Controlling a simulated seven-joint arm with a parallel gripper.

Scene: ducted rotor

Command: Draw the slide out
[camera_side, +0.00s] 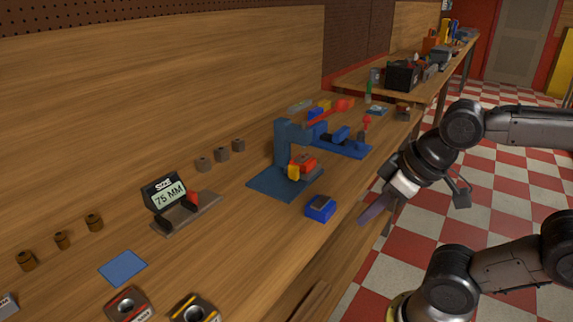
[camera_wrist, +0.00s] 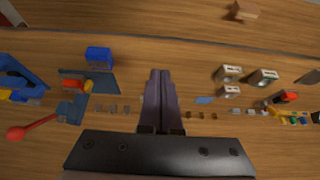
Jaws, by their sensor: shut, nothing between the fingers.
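No part is clearly identifiable as the slide. A blue upright fixture (camera_side: 287,148) stands on a blue base plate (camera_side: 268,184) and holds a red-and-yellow part (camera_side: 303,165). Behind it is a long blue fixture (camera_side: 348,149) with a red-knobbed post (camera_side: 366,124). A grey gauge base (camera_side: 207,204) with a red piece stands at a "75 MM" display (camera_side: 167,194). My gripper (camera_side: 364,220) hangs by the bench's front edge, clear of these things. In the wrist view my gripper (camera_wrist: 160,71) has its two long fingers together, with nothing between them.
A blue block (camera_side: 320,208) lies near the front edge; it also shows in the wrist view (camera_wrist: 98,57). A blue mat (camera_side: 122,267), boxes with round openings (camera_side: 127,305) and several small cylinders (camera_side: 61,240) lie left. Bare bench top (camera_side: 245,245) lies between.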

